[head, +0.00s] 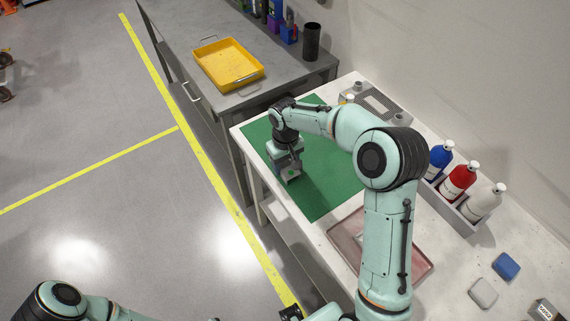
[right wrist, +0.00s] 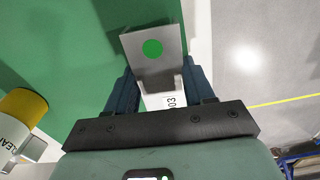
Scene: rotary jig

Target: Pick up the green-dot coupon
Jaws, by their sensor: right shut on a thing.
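The green-dot coupon (right wrist: 135,42) is a grey metal plate with a round green dot. In the right wrist view it sticks out beyond my right gripper (right wrist: 160,85), whose dark blue fingers are shut on its near end. A pale part marked "03" shows between the fingers. In the head view the coupon (head: 291,176) is below my right gripper (head: 287,163), over the left edge area of the green mat (head: 325,190). I cannot tell whether it touches the mat. Part of my left arm shows at the lower left; its gripper is not clearly visible.
A reddish tray (head: 345,236) lies nearer on the white table, partly behind my right arm. Blue, red and white bottles (head: 458,182) stand in a rack at the right. A grey fixture (head: 375,103) is at the back. A yellow tray (head: 228,63) is on the grey bench.

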